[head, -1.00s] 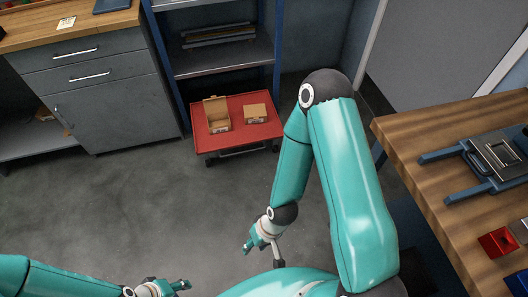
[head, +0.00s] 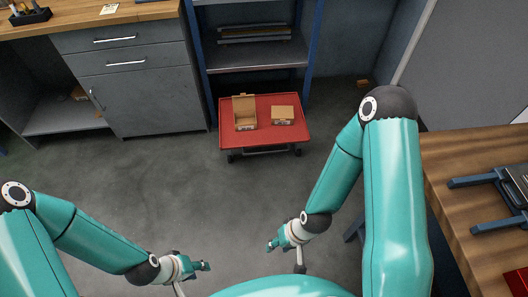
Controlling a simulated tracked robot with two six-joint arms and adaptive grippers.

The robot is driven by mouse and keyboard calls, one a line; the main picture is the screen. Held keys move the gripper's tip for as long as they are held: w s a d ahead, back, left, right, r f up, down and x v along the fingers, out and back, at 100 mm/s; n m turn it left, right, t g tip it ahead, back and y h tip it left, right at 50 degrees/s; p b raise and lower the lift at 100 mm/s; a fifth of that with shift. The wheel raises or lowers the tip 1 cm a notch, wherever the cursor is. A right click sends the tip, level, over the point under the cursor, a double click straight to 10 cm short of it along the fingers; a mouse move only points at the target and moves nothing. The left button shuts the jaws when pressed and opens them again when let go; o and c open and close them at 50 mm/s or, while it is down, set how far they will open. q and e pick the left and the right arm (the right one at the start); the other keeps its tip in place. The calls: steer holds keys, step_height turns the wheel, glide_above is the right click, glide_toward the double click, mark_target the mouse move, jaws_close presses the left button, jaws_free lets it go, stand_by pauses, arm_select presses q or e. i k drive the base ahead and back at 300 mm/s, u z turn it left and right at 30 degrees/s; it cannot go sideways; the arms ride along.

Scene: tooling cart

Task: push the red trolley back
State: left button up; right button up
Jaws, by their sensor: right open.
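The red trolley (head: 264,138) is low, with a flat red top, dark casters and a grey bar handle (head: 266,153) on its near side. It stands on the floor at the foot of the blue-framed shelf rack, its far edge close to the rack. An open cardboard box (head: 245,121) and a closed cardboard box (head: 283,117) sit on its top. My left gripper (head: 206,266) is low in the picture, well short of the trolley; its finger gap is not clear. My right gripper (head: 270,245) is open and empty, also on the near side, apart from the trolley.
The shelf rack (head: 257,55) rises behind the trolley. A grey cabinet (head: 154,100) with a wooden top stands to its left. A wooden workbench (head: 455,185) is at the right, close to my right arm. The grey floor (head: 160,185) between my grippers and the trolley is clear.

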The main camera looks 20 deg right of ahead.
mark_target(266, 134)
steer(key=u, duration=0.05)
steer(key=i, duration=0.95)
steer(key=z, duration=0.1)
